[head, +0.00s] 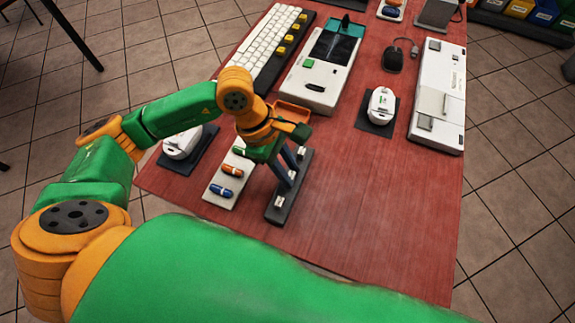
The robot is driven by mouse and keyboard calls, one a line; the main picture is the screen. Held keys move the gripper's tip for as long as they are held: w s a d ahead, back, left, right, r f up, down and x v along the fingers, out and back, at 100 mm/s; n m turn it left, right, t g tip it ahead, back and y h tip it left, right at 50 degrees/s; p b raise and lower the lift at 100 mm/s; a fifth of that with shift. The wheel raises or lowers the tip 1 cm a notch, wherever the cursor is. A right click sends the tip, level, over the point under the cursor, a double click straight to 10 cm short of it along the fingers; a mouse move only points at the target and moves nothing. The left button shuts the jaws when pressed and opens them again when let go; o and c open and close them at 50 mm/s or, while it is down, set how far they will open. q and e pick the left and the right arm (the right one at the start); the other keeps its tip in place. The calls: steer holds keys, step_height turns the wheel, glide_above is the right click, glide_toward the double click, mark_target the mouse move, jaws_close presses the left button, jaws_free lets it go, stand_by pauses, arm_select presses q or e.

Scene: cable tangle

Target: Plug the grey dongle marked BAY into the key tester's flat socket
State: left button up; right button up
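The key tester (318,78) is a white device with a dark screen and a green key, towards the back middle of the table. A dark slot shows on its near end; I cannot tell its shape. I cannot make out the grey dongle or any BAY marking; the gripper hides part of the holder. My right gripper is out of view.
A white holder (218,200) with blue and orange dongles lies left of the dark one. The red table's (385,215) near right is clear.

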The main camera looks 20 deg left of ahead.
arm_select(q)
jaws_close()
steer(key=shift+c, duration=0.7)
jaws_free()
jaws_close()
steer(key=shift+r, duration=0.1)
steer(key=shift+r+p, duration=1.1)
steer(key=shift+r, duration=0.4)
steer(key=shift+c, duration=0.2)
jaws_free()
jaws_close()
